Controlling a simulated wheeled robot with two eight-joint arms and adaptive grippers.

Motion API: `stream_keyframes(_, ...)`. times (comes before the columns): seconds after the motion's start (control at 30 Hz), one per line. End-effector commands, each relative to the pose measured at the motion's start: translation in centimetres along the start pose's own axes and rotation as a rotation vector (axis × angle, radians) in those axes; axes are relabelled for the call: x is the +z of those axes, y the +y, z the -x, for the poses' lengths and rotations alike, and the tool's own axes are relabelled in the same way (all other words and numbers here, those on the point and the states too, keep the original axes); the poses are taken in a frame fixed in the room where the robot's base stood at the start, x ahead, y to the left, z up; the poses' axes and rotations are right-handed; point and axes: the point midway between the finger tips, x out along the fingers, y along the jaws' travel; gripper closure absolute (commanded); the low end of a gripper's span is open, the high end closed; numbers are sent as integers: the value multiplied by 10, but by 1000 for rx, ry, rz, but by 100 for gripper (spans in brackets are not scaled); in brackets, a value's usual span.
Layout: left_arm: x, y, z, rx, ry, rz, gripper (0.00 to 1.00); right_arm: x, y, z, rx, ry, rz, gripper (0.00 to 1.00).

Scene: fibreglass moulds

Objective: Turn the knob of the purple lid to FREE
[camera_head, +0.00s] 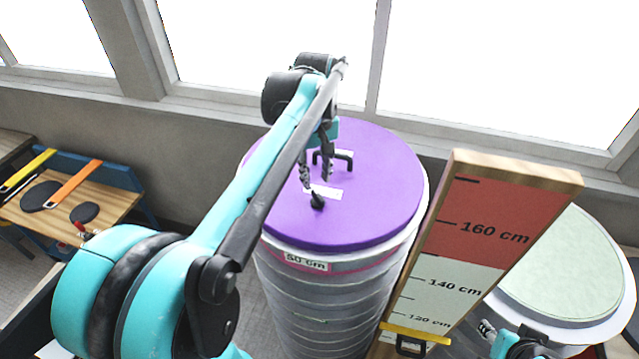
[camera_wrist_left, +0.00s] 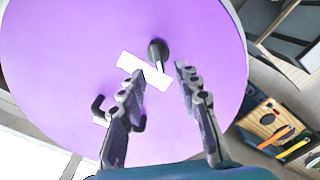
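The purple lid (camera_head: 385,205) sits on a tall round mould in the head view and fills much of the left wrist view (camera_wrist_left: 60,60). Its small black knob (camera_head: 317,202) stands beside a white label (camera_head: 328,193); the wrist view shows the knob (camera_wrist_left: 157,50) and label (camera_wrist_left: 128,62) too. The label's writing is not legible. A black handle (camera_head: 347,158) is also on the lid. My left gripper (camera_head: 316,180) is open above the lid, its fingertips (camera_wrist_left: 159,72) apart and empty, just short of the knob. My right gripper (camera_head: 500,335) shows only partly at lower right.
A height board (camera_head: 465,235) with centimetre marks stands right of the purple-lidded mould. A pale green-topped mould (camera_head: 565,265) is behind it. A wooden table (camera_head: 110,208) with tools is at left. Windows and a wall are behind.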

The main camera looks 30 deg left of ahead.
Motion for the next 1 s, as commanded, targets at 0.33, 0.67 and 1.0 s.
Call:
stream_keyframes(0.33, 0, 0, -48, 0, 0, -1, 67, -5, 0, 6, 0, 0, 0, 60)
stream_keyframes(0.67, 0, 0, -53, 0, 0, -1, 67, -5, 0, 7, 0, 0, 0, 60)
stream_keyframes(1.0, 0, 0, -53, 1, 1, -1, 100, -5, 0, 7, 0, 0, 0, 60)
